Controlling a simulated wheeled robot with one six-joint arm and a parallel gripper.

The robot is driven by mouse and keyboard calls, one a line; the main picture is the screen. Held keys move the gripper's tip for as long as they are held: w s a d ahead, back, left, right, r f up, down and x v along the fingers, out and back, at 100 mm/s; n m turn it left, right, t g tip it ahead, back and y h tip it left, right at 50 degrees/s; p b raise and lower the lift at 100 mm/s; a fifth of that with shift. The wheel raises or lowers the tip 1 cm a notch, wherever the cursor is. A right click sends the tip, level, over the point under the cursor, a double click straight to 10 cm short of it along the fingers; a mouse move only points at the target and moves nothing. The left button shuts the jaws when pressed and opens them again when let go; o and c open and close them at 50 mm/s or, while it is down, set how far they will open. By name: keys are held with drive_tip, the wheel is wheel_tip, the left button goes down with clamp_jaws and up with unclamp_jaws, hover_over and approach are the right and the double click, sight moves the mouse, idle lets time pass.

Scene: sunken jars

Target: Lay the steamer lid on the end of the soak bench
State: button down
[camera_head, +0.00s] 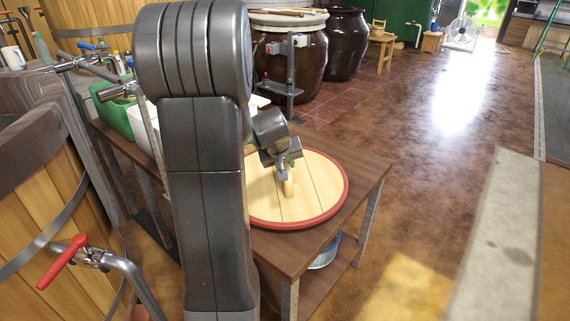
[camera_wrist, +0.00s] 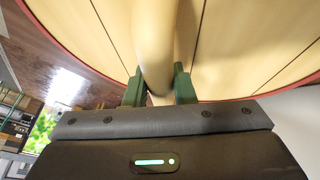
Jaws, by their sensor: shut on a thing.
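The steamer lid (camera_head: 318,192) is a round pale wooden disc with a red rim, lying about level over the near right end of the brown soak bench (camera_head: 368,178). I cannot tell whether it touches the bench top or is just above it. My gripper (camera_head: 287,178) is above the middle of the lid, shut on its handle. In the wrist view my gripper (camera_wrist: 158,88) has its green fingers on either side of the pale handle, with the lid (camera_wrist: 240,45) filling the upper part. My arm hides the lid's left part.
A green bin (camera_head: 118,118) stands on the bench's far left part. A metal stand (camera_head: 288,85) and large dark jars (camera_head: 345,45) are behind. Wooden vats (camera_head: 40,180) with a red-handled tap (camera_head: 62,262) are at left. A grey ledge (camera_head: 505,240) is at right; floor between is open.

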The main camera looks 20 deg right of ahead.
drive_tip(key=c, duration=1.1)
unclamp_jaws()
drive_tip(key=p+v, duration=0.3)
drive_tip(key=v, duration=1)
drive_tip(key=shift+s+a+r+p, duration=0.15)
drive_tip(key=shift+r+p, duration=0.2)
drive_tip(key=shift+p, duration=0.05)
drive_tip(key=b+x, duration=0.4)
drive_tip(key=x, duration=1)
drive_tip(key=shift+s, duration=0.1)
drive_tip(key=shift+r, duration=0.2)
drive_tip(key=shift+f, duration=0.15)
